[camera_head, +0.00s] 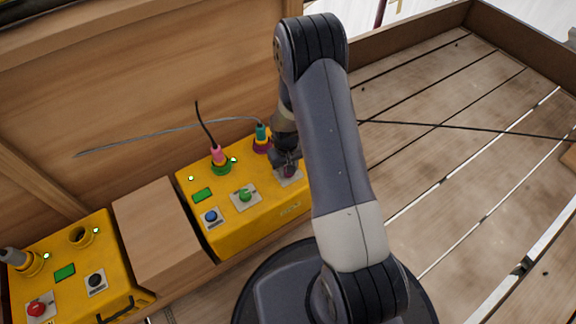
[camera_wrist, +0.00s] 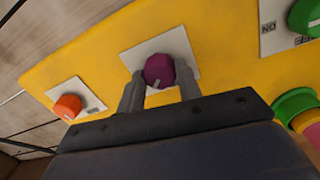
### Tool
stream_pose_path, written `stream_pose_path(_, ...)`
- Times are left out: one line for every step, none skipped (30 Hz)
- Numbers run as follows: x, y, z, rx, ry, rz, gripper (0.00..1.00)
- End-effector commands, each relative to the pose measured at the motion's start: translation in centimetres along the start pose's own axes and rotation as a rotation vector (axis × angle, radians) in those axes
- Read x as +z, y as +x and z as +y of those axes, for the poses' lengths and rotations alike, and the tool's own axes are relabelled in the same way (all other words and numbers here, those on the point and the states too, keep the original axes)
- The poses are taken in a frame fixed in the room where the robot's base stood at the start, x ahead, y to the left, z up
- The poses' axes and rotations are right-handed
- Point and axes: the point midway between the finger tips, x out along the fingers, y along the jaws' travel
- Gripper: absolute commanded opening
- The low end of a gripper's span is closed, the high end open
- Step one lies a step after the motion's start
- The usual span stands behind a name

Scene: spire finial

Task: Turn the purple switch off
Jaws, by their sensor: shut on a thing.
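The purple switch (camera_wrist: 159,70) is a round knob on a pale plate on a yellow box. In the wrist view it sits between the two fingers of my gripper (camera_wrist: 160,84), which is shut on it. A light pointer mark shows on the knob's lower edge. In the head view the purple switch (camera_head: 289,172) is a small dark purple patch, mostly covered by my gripper (camera_head: 286,162). The yellow box (camera_head: 262,215) stands against a wooden wall. I cannot tell from the knob which setting is on or off.
The box also carries a green knob (camera_head: 245,195), a blue button (camera_head: 211,216) and plugs with pink (camera_head: 218,155) and teal (camera_head: 261,132) bodies. An orange knob (camera_wrist: 68,106) is beside the purple one. A wooden block (camera_head: 160,232) separates a second yellow box (camera_head: 75,290).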

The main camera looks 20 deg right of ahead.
Motion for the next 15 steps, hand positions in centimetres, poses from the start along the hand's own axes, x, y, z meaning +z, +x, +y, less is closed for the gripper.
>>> stream_pose_path(0.02, -0.12, 0.02, 0.0, -0.044, 0.002, 0.1)
stream_pose_path(0.02, -0.12, 0.02, 0.0, -0.073, 0.004, 0.1)
stream_pose_path(0.02, -0.12, 0.02, 0.0, -0.111, 0.005, 0.1)
stream_pose_path(0.03, -0.12, 0.02, 0.0, -0.139, 0.007, 0.1)
stream_pose_path(0.04, -0.12, 0.02, 0.0, -0.167, 0.008, 0.1)
stream_pose_path(0.06, -0.12, 0.02, 0.0, -0.206, 0.009, 0.1)
stream_pose_path(0.07, -0.11, 0.02, 0.0, -0.234, 0.01, 0.1)
stream_pose_path(0.07, -0.11, 0.02, 0.0, -0.262, 0.011, 0.1)
stream_pose_path(0.08, -0.1, 0.02, 0.0, -0.3, 0.013, 0.1)
stream_pose_path(0.08, -0.1, 0.02, 0.0, -0.328, 0.015, 0.1)
stream_pose_path(0.08, -0.1, 0.03, 0.0, -0.356, 0.016, 0.1)
stream_pose_path(0.08, -0.09, 0.03, 0.0, -0.393, 0.018, 0.1)
stream_pose_path(0.09, -0.09, 0.03, 0.0, -0.42, 0.019, 0.1)
stream_pose_path(0.1, -0.08, 0.02, -0.001, -0.447, 0.02, 0.1)
stream_pose_path(0.1, -0.08, 0.03, -0.001, -0.481, 0.022, 0.1)
